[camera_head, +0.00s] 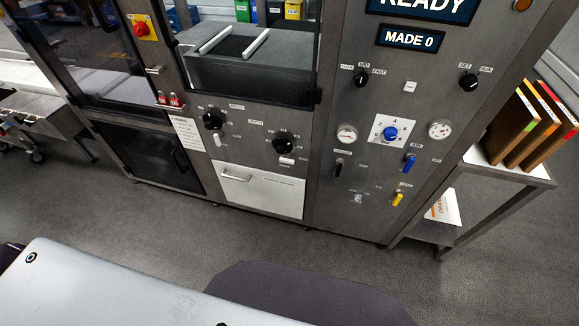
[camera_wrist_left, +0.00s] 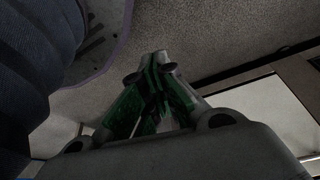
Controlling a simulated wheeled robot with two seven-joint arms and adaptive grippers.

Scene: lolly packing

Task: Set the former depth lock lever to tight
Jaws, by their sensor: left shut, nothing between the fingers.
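The grey machine panel (camera_head: 322,215) stands ahead in the head view. It carries a black lever (camera_head: 339,166), a blue lever (camera_head: 409,163) and a yellow lever (camera_head: 398,199) low on the right section. Small white handles show under the left black dial (camera_head: 212,119) and the right black dial (camera_head: 284,145). The labels are too small to read, so I cannot tell which is the former depth lock lever or its setting. My left gripper (camera_wrist_left: 152,68) is shut and empty in the wrist view, above the floor and apart from the panel controls. My right gripper is not in view.
A white drawer front (camera_head: 258,190) with a handle is below the dials. A red stop button (camera_head: 141,29) is at upper left. Grey floor (camera_head: 190,235) lies clear before the machine.

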